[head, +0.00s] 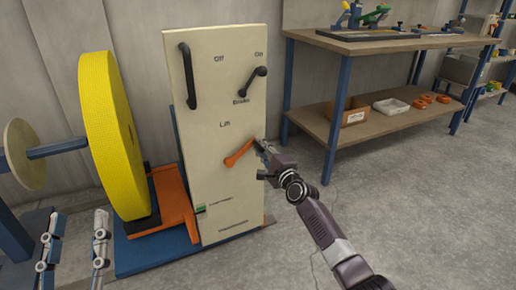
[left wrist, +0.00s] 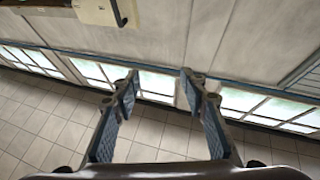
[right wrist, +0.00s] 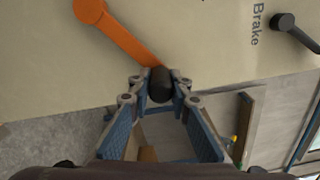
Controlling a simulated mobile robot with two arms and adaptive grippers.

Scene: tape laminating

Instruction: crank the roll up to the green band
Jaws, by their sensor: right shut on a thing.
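The yellow roll (head: 110,135) stands upright above an orange lift cradle (head: 172,200) at the left in the head view. The orange crank (head: 238,153) is on the beige panel (head: 215,90) under the word "Lift". It angles up to the right to its black knob (right wrist: 161,84). My right gripper (head: 262,147) is shut on that knob in the right wrist view. A small green band (head: 200,208) shows at the panel's lower left edge; the exact mark beside it is too small to read. My left gripper (head: 74,218) is open and empty at lower left.
A black brake lever (head: 254,84) and a long black handle (head: 187,76) stick out of the panel. A blue arm with a round disc (head: 22,153) stands left of the roll. A workbench (head: 380,42) is at the back right. The floor at right is clear.

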